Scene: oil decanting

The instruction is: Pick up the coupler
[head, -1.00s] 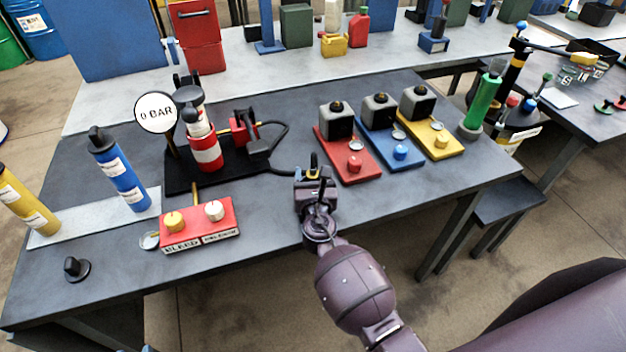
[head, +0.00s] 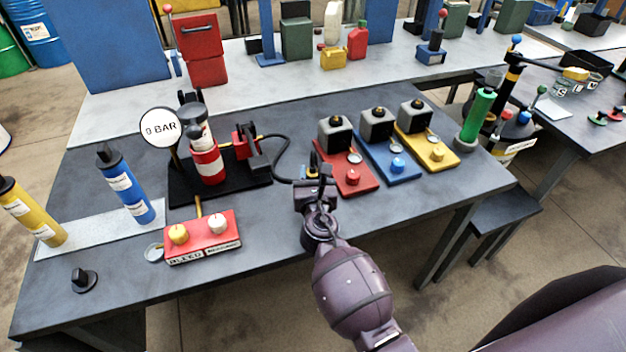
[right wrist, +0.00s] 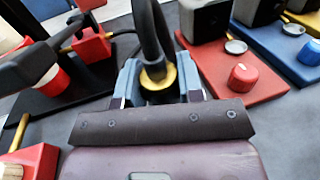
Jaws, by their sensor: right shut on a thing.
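The coupler (right wrist: 157,77) is a brass-coloured collar on the end of a thick black hose (right wrist: 148,35). In the right wrist view it sits between the two blue-grey fingers of my right gripper (right wrist: 160,86), which is shut on it. The hose rises from the collar. In the head view my right gripper (head: 314,186) is at the table's front half, just left of the red base plate, and largely hides the coupler. The hose (head: 279,165) loops from there back to the red-and-black pump unit (head: 250,146). My left gripper is not in view.
Red (head: 352,181), blue (head: 402,171) and yellow (head: 441,155) base plates with grey blocks stand close to the right. A gauge reading 0 BAR (head: 160,128) and a red bleed box (head: 190,248) stand left. Bare table (head: 275,222) lies between box and gripper.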

